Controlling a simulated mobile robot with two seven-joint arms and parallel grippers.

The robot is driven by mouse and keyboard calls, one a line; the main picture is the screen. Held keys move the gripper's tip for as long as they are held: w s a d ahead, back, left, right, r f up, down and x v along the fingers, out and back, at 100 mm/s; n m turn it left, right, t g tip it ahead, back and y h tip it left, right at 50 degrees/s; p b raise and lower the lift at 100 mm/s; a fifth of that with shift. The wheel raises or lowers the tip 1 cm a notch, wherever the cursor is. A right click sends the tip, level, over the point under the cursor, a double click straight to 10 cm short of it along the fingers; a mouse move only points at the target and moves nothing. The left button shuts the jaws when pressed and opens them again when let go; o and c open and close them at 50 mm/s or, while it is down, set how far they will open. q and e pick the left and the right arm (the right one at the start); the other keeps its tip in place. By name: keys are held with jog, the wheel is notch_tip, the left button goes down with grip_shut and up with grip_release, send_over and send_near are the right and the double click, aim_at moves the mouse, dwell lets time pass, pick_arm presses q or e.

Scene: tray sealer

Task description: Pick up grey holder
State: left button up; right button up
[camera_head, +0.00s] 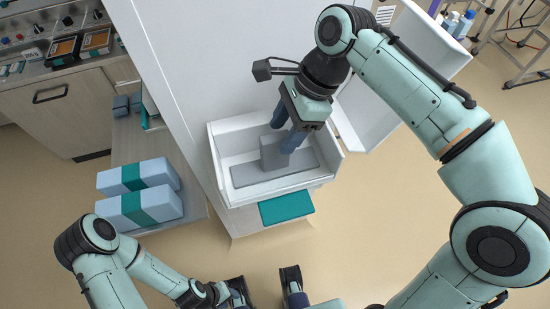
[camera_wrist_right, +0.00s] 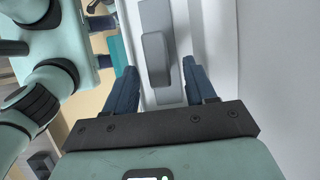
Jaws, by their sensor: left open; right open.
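The grey holder (camera_head: 271,153) is a small block standing on a flat grey plate in the white open-topped box (camera_head: 328,176). It also shows in the right wrist view (camera_wrist_right: 156,58), lying between and just beyond my fingertips. My right gripper (camera_head: 285,130) reaches down into the box from the upper right. Its blue fingers are open on either side of the holder, and I cannot tell whether they touch it. In the right wrist view my right gripper (camera_wrist_right: 160,72) shows a gap on both sides. My left gripper (camera_head: 264,278) is open and empty at the bottom, away from the box.
A teal pad (camera_head: 286,207) lies at the front of the box. A raised white lid (camera_head: 390,90) is to its right. Two pale blue packs with teal bands (camera_head: 138,175) lie on a shelf at left. A counter with trays (camera_head: 80,45) is at upper left. The white box walls surround my right fingers.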

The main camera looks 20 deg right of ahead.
aim_at(275, 145)
jog(key=b+x, duration=0.1)
jog(key=x, duration=0.3)
jog(key=shift+a+f+b, duration=0.2)
jog(key=shift+f+b, duration=0.1)
jog(key=shift+f, duration=0.05)
grip_shut()
jog(key=shift+r, duration=0.1)
